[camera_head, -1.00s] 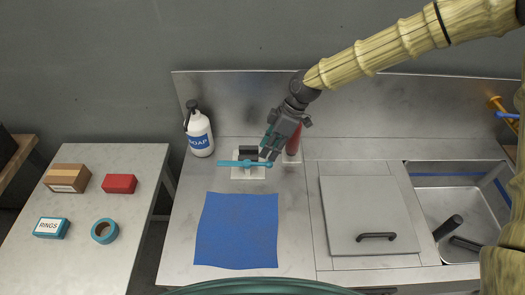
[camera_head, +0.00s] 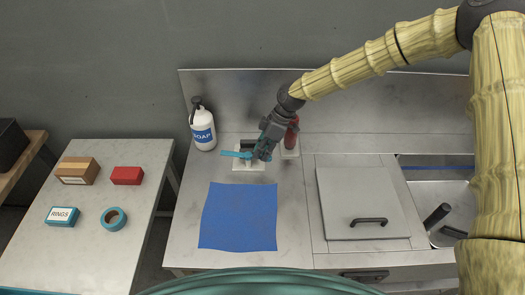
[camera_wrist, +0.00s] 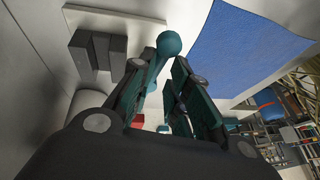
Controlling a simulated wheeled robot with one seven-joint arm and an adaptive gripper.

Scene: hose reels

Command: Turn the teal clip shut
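The teal clip (camera_head: 234,154) is a long bar lying crosswise over a white base plate (camera_head: 248,166) on the counter, with a dark block (camera_head: 247,143) behind it. My gripper (camera_head: 259,154) is down at the bar's right end and hides that end in the head view. In the wrist view, the clip's round teal knob (camera_wrist: 169,43) and its stem lie between the two fingers of my gripper (camera_wrist: 164,62). The fingers stand apart, with a gap between the stem and the right finger. Whether the left finger touches the stem is unclear.
A soap bottle (camera_head: 203,130) stands left of the clip, and a red cylinder (camera_head: 291,136) stands close to the right of my gripper. A blue mat (camera_head: 238,217) lies flat in front. A grey lid (camera_head: 350,195) and a sink are to the right.

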